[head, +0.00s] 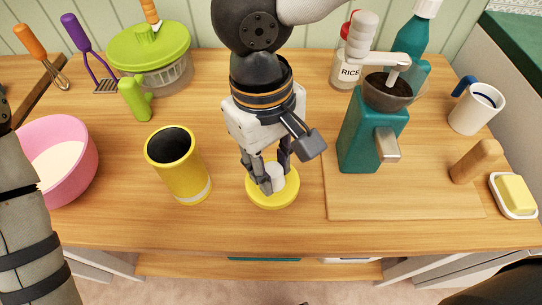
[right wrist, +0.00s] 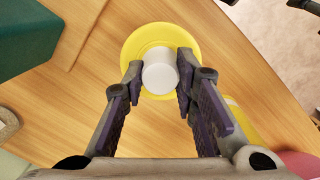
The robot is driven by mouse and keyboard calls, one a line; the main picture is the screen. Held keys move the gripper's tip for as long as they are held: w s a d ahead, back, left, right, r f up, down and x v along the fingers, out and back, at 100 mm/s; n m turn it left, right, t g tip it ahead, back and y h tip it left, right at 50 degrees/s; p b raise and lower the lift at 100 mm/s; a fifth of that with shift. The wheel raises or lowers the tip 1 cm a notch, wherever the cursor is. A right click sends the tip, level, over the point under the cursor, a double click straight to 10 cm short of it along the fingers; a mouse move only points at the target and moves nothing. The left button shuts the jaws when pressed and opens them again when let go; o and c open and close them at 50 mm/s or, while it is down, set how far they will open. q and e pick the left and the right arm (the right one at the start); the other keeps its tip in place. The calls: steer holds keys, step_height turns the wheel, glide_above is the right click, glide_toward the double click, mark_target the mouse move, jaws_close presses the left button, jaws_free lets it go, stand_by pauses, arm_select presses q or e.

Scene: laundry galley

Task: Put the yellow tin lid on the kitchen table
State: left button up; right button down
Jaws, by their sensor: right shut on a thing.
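The yellow tin lid (head: 284,199) is a round yellow disc with a white knob (head: 275,171), near the middle front of the wooden table (head: 228,222). My right gripper (head: 272,181) points down from above and is shut on the knob. The right wrist view shows the lid (right wrist: 135,45) with the knob (right wrist: 160,78) between the two fingers (right wrist: 160,80). The lid looks flat and close to the tabletop; I cannot tell whether it touches. The yellow tin (head: 186,180) stands open to its left. My left arm shows at the left edge; its gripper is out of view.
A pink bowl (head: 84,165) stands at the left. A teal grinder (head: 358,135) stands on a board (head: 400,206) to the right. A green salad spinner (head: 150,50) and rice jar (head: 347,70) are behind. The table front before the lid is clear.

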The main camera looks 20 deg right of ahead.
mark_target(275, 174)
steer(key=shift+w+d+f, duration=0.35)
steer(key=shift+w+f, duration=0.2)
steer(key=shift+f, duration=0.2)
steer(key=shift+w+d+f, duration=0.1)
steer(key=shift+w+f, duration=0.1)
steer(key=shift+f, duration=0.75)
steer(key=shift+w+d+f, duration=0.1)
steer(key=shift+w+f, duration=0.05)
steer(key=shift+f, duration=0.8)
steer(key=shift+f, duration=0.15)
steer(key=c, duration=1.3)
jaws_free()
step_height(275, 174, up, 12)
steer(key=shift+w+a, duration=0.35)
